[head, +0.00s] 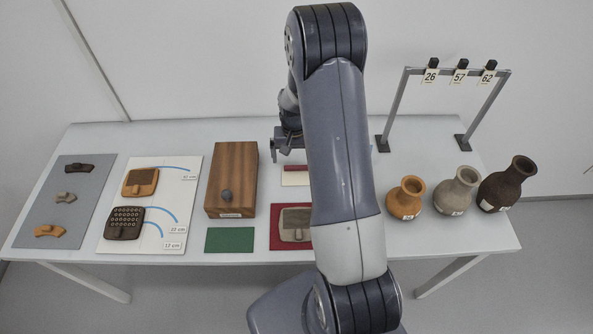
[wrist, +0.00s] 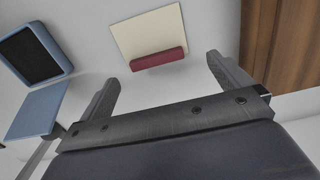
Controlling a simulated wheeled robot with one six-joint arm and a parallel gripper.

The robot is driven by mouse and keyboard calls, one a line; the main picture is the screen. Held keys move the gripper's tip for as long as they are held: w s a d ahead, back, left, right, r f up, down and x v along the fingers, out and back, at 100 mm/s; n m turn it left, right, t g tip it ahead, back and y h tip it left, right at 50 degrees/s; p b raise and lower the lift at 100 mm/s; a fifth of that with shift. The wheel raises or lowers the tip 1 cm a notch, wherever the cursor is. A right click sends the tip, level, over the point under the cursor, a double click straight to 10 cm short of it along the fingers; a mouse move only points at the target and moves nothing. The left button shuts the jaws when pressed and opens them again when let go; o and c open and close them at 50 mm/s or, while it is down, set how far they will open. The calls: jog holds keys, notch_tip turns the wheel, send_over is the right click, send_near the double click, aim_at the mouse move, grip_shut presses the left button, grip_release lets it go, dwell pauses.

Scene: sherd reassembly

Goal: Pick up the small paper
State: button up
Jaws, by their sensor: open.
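A small cream paper (head: 294,179) lies on the table just right of the wooden block, with a dark red bar (head: 296,168) along its far edge. The arm hides part of this area in the head view. In the wrist view the paper (wrist: 150,30) lies flat beyond the fingertips, and the red bar (wrist: 158,59) covers its near edge. My gripper (wrist: 162,69) is open and empty, its two fingers spread wider than the bar. In the head view my gripper (head: 287,150) hangs above the table, behind and slightly left of the paper. I see no contact with it.
A wooden block (head: 232,175) stands left of the paper. A red mat (head: 275,240) with a grey-brown sherd (head: 295,222) lies in front. A blue-framed black pad (wrist: 36,52) and blue panel (wrist: 36,112) show in the wrist view. Vases (head: 407,197) stand right.

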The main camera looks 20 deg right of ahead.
aim_at(297, 166)
jog(key=f, duration=0.1)
jog(key=f+p, duration=0.1)
jog(key=f, duration=0.1)
jog(key=shift+d+f, duration=0.1)
jog(key=shift+d, duration=0.3)
jog(key=shift+f, duration=0.75)
jog(key=c, duration=1.1)
